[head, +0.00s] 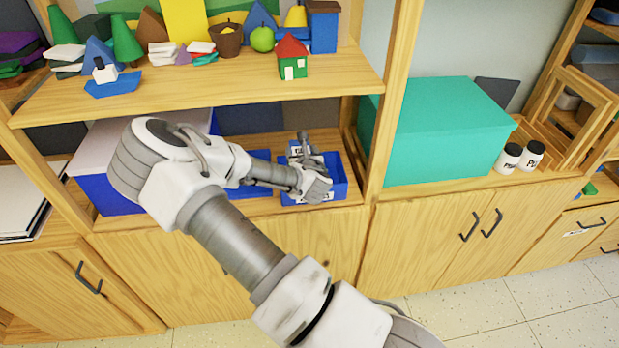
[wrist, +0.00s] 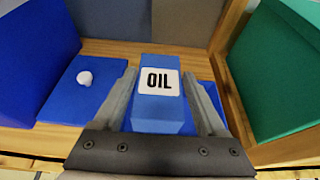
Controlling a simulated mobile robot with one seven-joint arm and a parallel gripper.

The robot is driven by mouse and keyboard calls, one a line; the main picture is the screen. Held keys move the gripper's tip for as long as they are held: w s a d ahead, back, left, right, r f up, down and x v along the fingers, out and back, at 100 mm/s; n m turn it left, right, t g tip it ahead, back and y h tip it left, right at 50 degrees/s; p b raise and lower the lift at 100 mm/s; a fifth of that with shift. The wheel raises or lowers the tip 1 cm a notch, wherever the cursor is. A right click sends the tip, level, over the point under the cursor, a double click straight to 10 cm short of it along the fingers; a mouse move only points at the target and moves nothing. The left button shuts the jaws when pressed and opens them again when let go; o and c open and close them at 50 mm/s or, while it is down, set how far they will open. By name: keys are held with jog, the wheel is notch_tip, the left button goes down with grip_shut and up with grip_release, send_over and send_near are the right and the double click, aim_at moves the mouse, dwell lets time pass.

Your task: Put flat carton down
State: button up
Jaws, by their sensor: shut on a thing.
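A blue carton (wrist: 158,118) with a white "OIL" label is between the two fingers of my gripper (wrist: 163,82) in the wrist view. My gripper is shut on it. In the head view my gripper (head: 312,178) is inside the lower shelf bay, over a blue tray-like thing (head: 340,188) on the shelf board. Blue also shows beside and behind the carton in the wrist view. My gripper hides much of the carton in the head view, and I cannot tell whether its underside touches anything.
A large teal box (head: 440,130) stands right of the bay's upright. At left are a big blue box (wrist: 32,65) and a flat blue piece with a white knob (wrist: 85,90). The upper shelf (head: 210,95) with toy shapes overhangs the bay.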

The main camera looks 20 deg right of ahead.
jog(key=shift+w+f, duration=0.15)
notch_tip(320, 180, down, 10)
jog(key=shift+r, duration=0.2)
jog(key=shift+f, duration=0.2)
jog(key=o, duration=1.4)
jog(key=shift+o, duration=0.2)
jog(key=shift+r, duration=0.1)
